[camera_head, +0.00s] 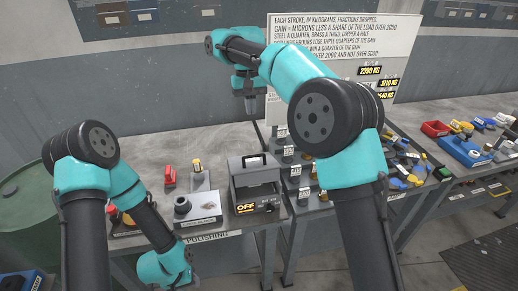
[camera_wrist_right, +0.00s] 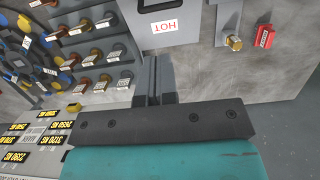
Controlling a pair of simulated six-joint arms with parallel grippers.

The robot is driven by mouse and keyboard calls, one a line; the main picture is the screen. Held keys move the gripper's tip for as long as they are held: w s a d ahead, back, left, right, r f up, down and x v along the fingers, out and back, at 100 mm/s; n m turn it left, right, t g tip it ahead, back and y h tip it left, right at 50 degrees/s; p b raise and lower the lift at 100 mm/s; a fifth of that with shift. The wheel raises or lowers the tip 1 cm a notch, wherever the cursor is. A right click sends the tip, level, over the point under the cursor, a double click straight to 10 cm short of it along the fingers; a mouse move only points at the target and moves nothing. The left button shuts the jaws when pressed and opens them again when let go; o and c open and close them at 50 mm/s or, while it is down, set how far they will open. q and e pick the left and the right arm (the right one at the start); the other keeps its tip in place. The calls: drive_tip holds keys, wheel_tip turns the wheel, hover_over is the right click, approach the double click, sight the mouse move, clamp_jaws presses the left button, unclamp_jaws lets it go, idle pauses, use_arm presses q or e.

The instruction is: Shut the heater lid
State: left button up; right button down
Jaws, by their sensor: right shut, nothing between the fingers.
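The heater (camera_head: 262,204) is a grey box on the bench with a lit OFF sign and a knob on its front. Its lid (camera_head: 252,176) appears raised at the back, with a dark handle at the top edge. In the right wrist view the lid (camera_wrist_right: 187,32) shows a HOT label, upside down, beyond my fingers. My right gripper (camera_head: 251,108) points down above and behind the heater, shut and empty, apart from the lid. It also shows in the wrist view (camera_wrist_right: 155,68). My left arm reaches down at the lower left; its fingers do not show.
To the right stand labelled posts (camera_head: 296,172) and colourful parts. A large sign (camera_head: 400,30) stands behind. Bare bench lies behind the heater.

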drive_tip(key=shift+f, duration=0.15)
hover_over(253, 164)
drive_tip(key=x, duration=0.4)
drive_tip(key=w+x, duration=0.1)
drive_tip(key=x, duration=0.4)
drive_tip(key=w+x, duration=0.1)
drive_tip(key=x, duration=0.3)
drive_tip(key=shift+w+a+f, duration=0.15)
drive_tip(key=shift+a+f, duration=0.1)
drive_tip(key=shift+f, duration=0.15)
drive_tip(key=shift+a, duration=0.1)
